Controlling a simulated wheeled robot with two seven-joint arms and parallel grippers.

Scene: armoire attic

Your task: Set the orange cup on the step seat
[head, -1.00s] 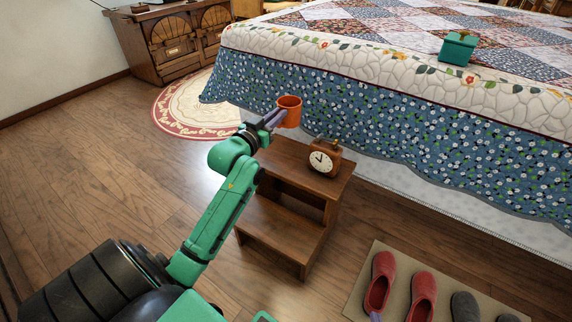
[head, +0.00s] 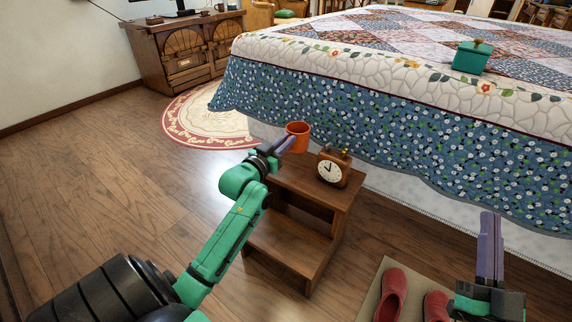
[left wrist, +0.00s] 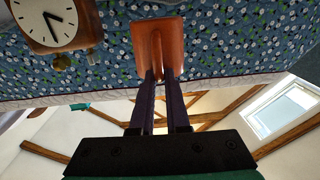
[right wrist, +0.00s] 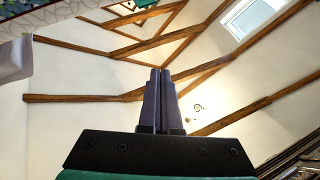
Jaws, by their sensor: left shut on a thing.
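The orange cup (head: 299,137) is upright at the back left of the step seat's top (head: 292,174). My left gripper (head: 286,143) is shut on the cup from its near left side. The left wrist view shows both fingers on the cup's wall (left wrist: 172,45). I cannot tell whether the cup's base touches the wood. My right gripper (head: 490,222) is raised at the right, away from the cup; its fingers are together and empty in the right wrist view (right wrist: 163,75).
A wooden clock (head: 332,168) stands on the step seat's top, right of the cup. The bed's floral quilt (head: 370,125) hangs just behind. Red slippers (head: 392,294) lie on a mat at the lower right. Floor on the left is clear.

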